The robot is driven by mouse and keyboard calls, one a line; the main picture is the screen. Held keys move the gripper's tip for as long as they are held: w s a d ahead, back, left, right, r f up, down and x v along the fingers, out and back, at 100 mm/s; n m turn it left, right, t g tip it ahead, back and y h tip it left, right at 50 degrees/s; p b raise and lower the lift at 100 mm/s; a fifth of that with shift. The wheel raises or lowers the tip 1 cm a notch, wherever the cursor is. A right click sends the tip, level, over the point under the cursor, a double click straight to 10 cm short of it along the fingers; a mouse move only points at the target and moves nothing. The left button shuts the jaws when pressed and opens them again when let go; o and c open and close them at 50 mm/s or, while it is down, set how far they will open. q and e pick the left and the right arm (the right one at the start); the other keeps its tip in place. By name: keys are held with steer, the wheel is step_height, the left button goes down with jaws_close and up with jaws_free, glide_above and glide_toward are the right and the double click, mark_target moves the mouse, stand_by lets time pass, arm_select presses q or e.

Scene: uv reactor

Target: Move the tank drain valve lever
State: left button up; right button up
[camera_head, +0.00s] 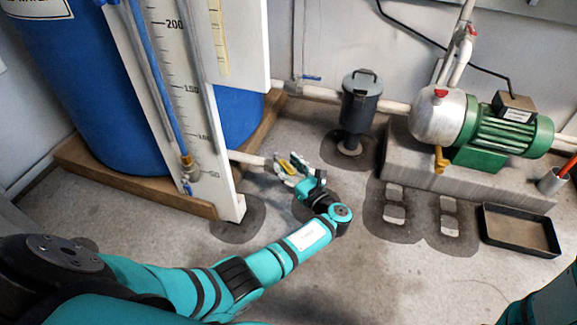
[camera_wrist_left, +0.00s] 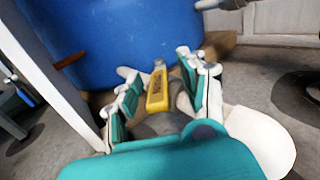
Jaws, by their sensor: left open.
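The drain valve lever (camera_wrist_left: 157,88) is yellow with a dark marking and shows in the left wrist view, in front of the blue tank (camera_wrist_left: 115,40). It sits on a grey valve body at the end of a pale pipe low on the tank, which shows in the head view (camera_head: 246,158). My left gripper (camera_head: 292,170) is open at this valve; in the left wrist view its two fingers (camera_wrist_left: 163,92) stand on either side of the lever, with gaps visible. The lower part of the valve is hidden behind the gripper's palm. My right gripper is out of view.
A white board with a level scale (camera_head: 180,90) stands in front of the tank, left of my gripper. A grey filter housing (camera_head: 360,103) and a green pump (camera_head: 495,130) on a concrete block are to the right. A black tray (camera_head: 520,240) lies on the floor. The floor in front is clear.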

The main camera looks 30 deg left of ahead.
mark_target(288, 166)
arm_select(q)
step_height(288, 166, up, 10)
stand_by(0.6)
